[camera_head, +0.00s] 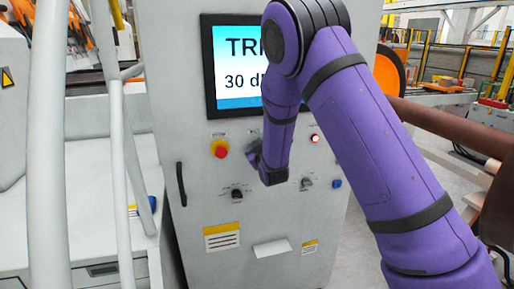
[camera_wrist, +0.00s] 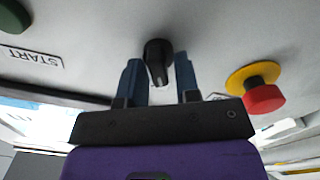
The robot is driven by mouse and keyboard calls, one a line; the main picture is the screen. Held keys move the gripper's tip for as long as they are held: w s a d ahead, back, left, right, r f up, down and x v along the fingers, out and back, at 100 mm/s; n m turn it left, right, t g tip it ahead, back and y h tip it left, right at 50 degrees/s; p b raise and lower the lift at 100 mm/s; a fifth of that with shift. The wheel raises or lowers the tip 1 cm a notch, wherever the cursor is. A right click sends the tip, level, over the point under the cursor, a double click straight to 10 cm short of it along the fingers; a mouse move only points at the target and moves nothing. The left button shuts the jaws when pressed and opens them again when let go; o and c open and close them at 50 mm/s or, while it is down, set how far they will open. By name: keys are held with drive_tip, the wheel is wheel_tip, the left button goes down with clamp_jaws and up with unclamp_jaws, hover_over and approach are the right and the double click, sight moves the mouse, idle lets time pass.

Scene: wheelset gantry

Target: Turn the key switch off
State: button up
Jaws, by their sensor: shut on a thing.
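The key switch (camera_wrist: 157,64) shows in the wrist view as a black round knob with a raised grip on the grey panel. My gripper (camera_wrist: 159,72) has one dark blue finger on each side of the knob and is shut on it. In the head view my gripper (camera_head: 254,158) is at the panel, just right of the red emergency stop. My purple arm hides most of the switch there, and its turned position is hard to read.
The red emergency stop on its yellow ring (camera_head: 220,148) is close beside; it also shows in the wrist view (camera_wrist: 262,92). The screen (camera_head: 235,65) is above. White rails (camera_head: 118,130) stand at left.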

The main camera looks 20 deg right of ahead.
idle(0.4)
drive_tip(key=o, duration=0.6)
drive_tip(key=shift+s, duration=0.15)
drive_tip(key=s, duration=1)
drive_tip(key=shift+s, duration=0.3)
